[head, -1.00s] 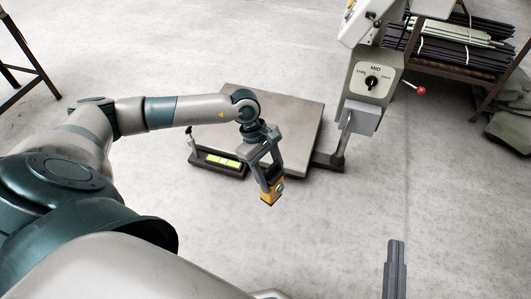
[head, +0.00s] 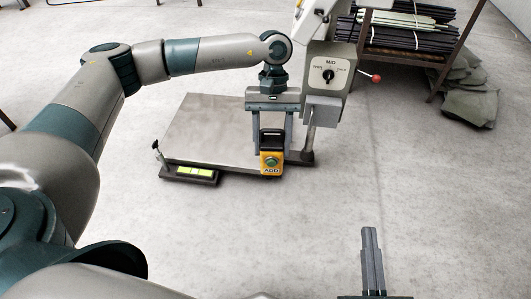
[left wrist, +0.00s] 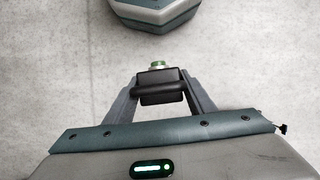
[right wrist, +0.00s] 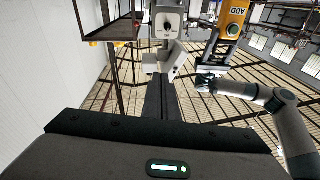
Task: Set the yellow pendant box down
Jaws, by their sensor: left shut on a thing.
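The yellow pendant box (head: 271,163) has a green button and an "ADD" label facing the head camera. It is held between the fingers of my left gripper (head: 272,148), which points down. In the head view the box overlaps the front edge of the metal platform (head: 205,125), right of its middle; I cannot tell its height above it. In the left wrist view the box's dark side (left wrist: 157,92) and green button show between the fingers. The box also shows at the top of the right wrist view (right wrist: 235,18). My right gripper (head: 370,232) is shut and empty, at the lower right.
A machine column with a "MID" dial (head: 328,76) and red-knobbed lever stands right beside my left gripper. A small dark panel with yellow-green displays (head: 193,172) sits at the platform's front left. A rack of rods (head: 400,40) is behind right. Floor in front is clear.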

